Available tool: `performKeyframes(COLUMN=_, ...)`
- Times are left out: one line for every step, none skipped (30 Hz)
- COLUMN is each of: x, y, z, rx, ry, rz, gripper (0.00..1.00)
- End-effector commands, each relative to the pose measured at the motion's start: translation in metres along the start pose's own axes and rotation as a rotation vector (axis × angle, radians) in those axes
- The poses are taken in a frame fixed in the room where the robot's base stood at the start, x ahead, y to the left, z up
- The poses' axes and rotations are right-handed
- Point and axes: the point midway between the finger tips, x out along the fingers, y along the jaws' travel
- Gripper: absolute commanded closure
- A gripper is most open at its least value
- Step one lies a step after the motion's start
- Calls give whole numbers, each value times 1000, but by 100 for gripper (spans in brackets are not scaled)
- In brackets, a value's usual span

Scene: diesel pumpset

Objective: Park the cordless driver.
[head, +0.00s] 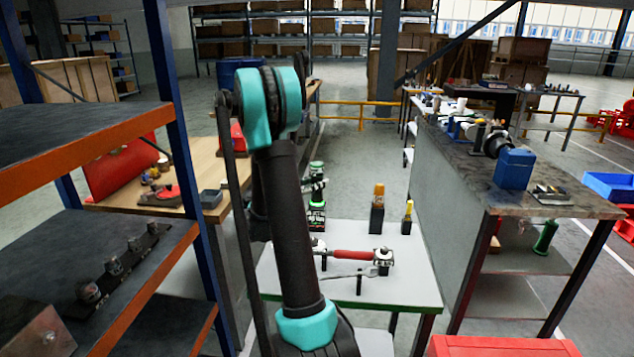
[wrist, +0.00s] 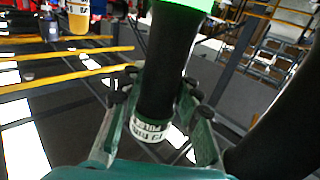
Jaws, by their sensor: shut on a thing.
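The cordless driver (head: 317,205), green and black with white lettering, stands upright at the back left of the white table (head: 415,285) in the head view. In the wrist view its dark handle (wrist: 170,65) rises between the two fingers of my gripper (wrist: 158,118). The fingers are closed on it from both sides. My own arm hides the table's left side in the head view. I cannot tell whether the driver touches the table or hangs just above it.
A red-handled tool (head: 352,254) rests on black stands, with a wrench (head: 352,274) in front. An orange-topped holder (head: 377,210) and a smaller yellow-handled one (head: 407,218) stand at the back right. Benches flank the table. The front right of the tabletop is clear.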

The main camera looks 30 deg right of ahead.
Motion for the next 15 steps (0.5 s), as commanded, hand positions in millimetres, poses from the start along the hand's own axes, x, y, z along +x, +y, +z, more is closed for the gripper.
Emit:
performKeyframes(x=0, y=0, z=0, rx=0, ry=1, rz=0, gripper=100)
performKeyframes(x=0, y=0, z=1, rx=0, ry=1, rz=0, gripper=100)
performKeyframes(x=0, y=0, z=2, rx=0, ry=1, rz=0, gripper=100)
performKeyframes(x=0, y=0, z=2, rx=0, ry=1, rz=0, gripper=100)
performKeyframes(x=0, y=0, z=3, rx=0, ry=1, rz=0, gripper=100)
performKeyframes(x=0, y=0, z=3, rx=0, ry=1, rz=0, gripper=100)
performKeyframes(x=0, y=0, z=4, rx=0, ry=1, rz=0, gripper=100)
performKeyframes(x=0, y=0, z=4, rx=0, ry=1, rz=0, gripper=67)
performKeyframes(x=0, y=0, z=4, rx=0, ry=1, rz=0, gripper=62)
performKeyframes(x=0, y=0, z=4, rx=0, ry=1, rz=0, gripper=58)
performKeyframes(x=0, y=0, z=4, rx=0, ry=1, rz=0, gripper=54)
performKeyframes(x=0, y=0, z=4, rx=0, ry=1, rz=0, gripper=50)
performKeyframes(x=0, y=0, z=4, rx=0, ry=1, rz=0, gripper=46)
performKeyframes(x=0, y=0, z=4, rx=0, ry=1, rz=0, gripper=43)
performKeyframes(x=0, y=0, z=4, rx=0, ry=1, rz=0, gripper=43)
